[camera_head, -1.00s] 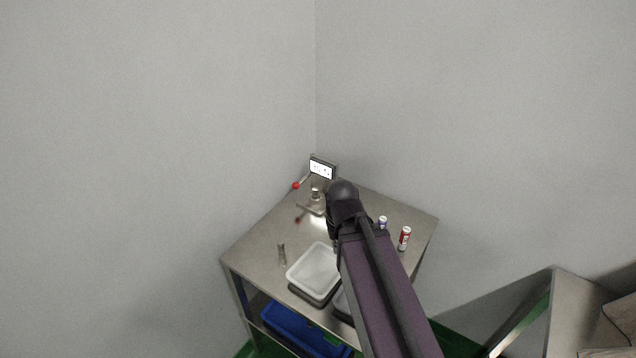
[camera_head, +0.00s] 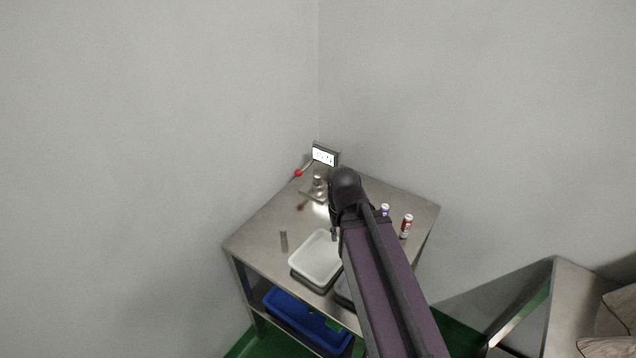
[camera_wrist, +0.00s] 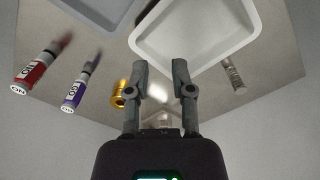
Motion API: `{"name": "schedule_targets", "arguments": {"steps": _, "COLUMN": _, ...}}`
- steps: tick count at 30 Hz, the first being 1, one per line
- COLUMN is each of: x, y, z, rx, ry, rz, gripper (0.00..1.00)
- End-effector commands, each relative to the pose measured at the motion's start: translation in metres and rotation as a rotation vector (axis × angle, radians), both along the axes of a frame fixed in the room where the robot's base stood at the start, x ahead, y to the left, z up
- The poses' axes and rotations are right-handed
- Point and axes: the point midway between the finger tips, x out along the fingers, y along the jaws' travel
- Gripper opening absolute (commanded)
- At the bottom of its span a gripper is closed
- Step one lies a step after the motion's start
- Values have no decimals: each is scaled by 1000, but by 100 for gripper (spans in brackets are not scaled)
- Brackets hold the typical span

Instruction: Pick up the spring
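A small grey, ribbed metal cylinder that looks like the spring (camera_head: 284,241) stands on the metal table, left of the white tray. It also shows in the wrist view (camera_wrist: 233,74), to the right of my fingers and apart from them. My gripper (camera_wrist: 160,72) is open, with a clear gap and nothing between its fingers. It is above the table by the tray's edge. In the head view my arm hides most of the gripper and part of the tray.
The white tray (camera_head: 291,263) is at the table's (camera_head: 256,243) front. A red can (camera_head: 406,227) and a purple can (camera_wrist: 73,92) stand on the right. A gold piece (camera_wrist: 119,94) is near my fingers. A metal stand (camera_head: 317,188) and socket panel (camera_head: 325,155) are at the back.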

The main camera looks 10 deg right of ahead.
Motion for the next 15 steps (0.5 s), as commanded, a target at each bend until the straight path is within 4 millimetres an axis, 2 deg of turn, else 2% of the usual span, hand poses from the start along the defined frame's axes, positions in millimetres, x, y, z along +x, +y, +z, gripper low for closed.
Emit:
{"name": "schedule_targets", "arguments": {"steps": 1, "x": 2, "y": 0, "z": -2, "rx": -6, "ry": -5, "rz": 13, "gripper": 59}}
{"name": "schedule_targets", "arguments": {"steps": 2, "x": 3, "y": 0, "z": -3, "rx": -11, "ry": -9, "rz": 25, "gripper": 68}}
{"name": "schedule_targets", "arguments": {"steps": 3, "x": 5, "y": -1, "z": -5, "rx": -21, "ry": -16, "rz": 46, "gripper": 71}}
{"name": "schedule_targets", "arguments": {"steps": 8, "x": 19, "y": -4, "z": -15, "rx": -89, "ry": -58, "rz": 189, "gripper": 71}}
{"name": "schedule_targets", "arguments": {"steps": 15, "x": 54, "y": -10, "z": -30, "rx": -277, "ry": -130, "rz": 550, "gripper": 71}}
